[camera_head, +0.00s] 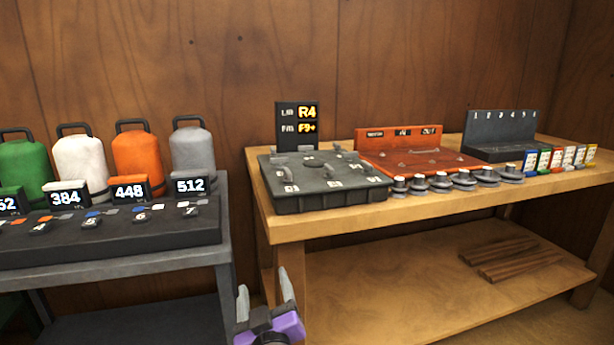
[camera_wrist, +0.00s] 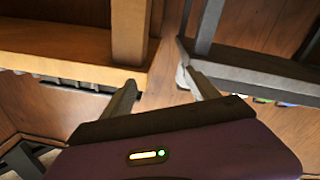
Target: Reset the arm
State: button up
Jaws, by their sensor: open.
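My gripper (camera_head: 264,298) shows at the bottom of the head view, a purple body with two grey fingers pointing up and set apart. It is open and nothing shows between the fingers. It is low, in front of the gap between the dark table and the wooden workbench. In the wrist view my gripper (camera_wrist: 160,90) also shows its two fingers spread apart, with the wooden bench's leg beyond the left finger and the grey table's frame near the right one. The rest of my arm is mostly out of view.
The wooden workbench (camera_head: 420,215) bears a dark board (camera_head: 325,200), a red board (camera_head: 415,158), a dark numbered stand (camera_head: 500,132), round knobs and coloured cards. The dark table (camera_head: 120,262) at left bears several canisters and number displays. Wooden sticks (camera_head: 500,258) lie on the lower shelf.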

jog(key=s+d+f+m+g+h, duration=0.1)
jog(key=s+d+f+m, duration=0.15)
jog(key=s+d, duration=1)
jog(key=s+d+f+m+g+h, duration=0.15)
jog(key=s+d+f, duration=0.35)
jog(key=s, duration=1.5)
jog(key=s+d+f+m+g+h, duration=0.1)
jog(key=s+d+f+m+h, duration=0.15)
jog(key=s+d, duration=1.1)
notch_tip(320, 180, up, 22)
jog(key=s+a+p, duration=0.2)
jog(key=p, duration=2)
jog(key=shift+s+a+y, duration=0.25)
jog(key=shift+y, duration=0.15)
jog(key=shift+m, duration=0.25)
